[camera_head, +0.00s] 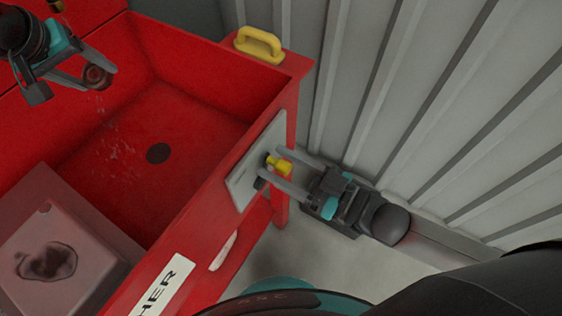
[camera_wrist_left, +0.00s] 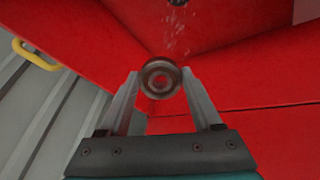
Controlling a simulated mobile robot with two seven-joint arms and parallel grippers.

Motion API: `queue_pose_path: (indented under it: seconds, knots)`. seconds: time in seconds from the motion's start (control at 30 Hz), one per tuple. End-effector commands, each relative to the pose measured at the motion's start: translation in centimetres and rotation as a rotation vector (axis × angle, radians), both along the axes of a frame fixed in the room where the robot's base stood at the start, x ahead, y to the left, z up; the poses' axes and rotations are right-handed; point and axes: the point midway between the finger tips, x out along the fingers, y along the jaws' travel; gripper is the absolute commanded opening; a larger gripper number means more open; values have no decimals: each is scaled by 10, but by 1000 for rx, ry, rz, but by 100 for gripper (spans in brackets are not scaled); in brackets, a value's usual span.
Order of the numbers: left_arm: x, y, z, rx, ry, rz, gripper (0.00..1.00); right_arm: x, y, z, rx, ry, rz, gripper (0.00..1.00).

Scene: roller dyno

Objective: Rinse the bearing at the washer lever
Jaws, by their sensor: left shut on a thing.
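The bearing (camera_head: 97,76), a dark brownish ring, is held between the fingertips of my left gripper (camera_head: 97,74), above the red washer basin (camera_head: 215,75). It also shows in the left wrist view (camera_wrist_left: 160,79), with its hole facing the camera. Pale water streaks show below the bearing in the head view. The yellow washer lever (camera_head: 281,166) sits on a grey plate (camera_head: 243,180) on the basin's outer right side. My right gripper (camera_head: 272,165) has its two spread fingers on either side of the lever. Contact with the lever is unclear.
A dark round drain (camera_head: 158,153) is in the basin floor. A pale block with a dark stain (camera_head: 75,255) stands at lower left. A yellow handle (camera_head: 259,44) is on the basin's back rim. A grey corrugated wall (camera_head: 450,90) stands close behind my right arm.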

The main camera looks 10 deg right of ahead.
Motion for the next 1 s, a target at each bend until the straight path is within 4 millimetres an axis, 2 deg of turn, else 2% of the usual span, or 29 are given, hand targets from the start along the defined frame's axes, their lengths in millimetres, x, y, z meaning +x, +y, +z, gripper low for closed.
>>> queue_pose_path:
  seconds: [0.4, 0.57, 1.0]
  knots:
    - [0, 0, 1, 0, -2, 0, 1, 0, 0, 0, -1, 1, 0, 62]
    - [0, 0, 1, 0, -2, 0, 1, -6, -6, -1, -2, 3, 0, 62]
    - [0, 0, 1, 0, -2, 0, 1, -49, -56, -2, -3, 5, 0, 62]
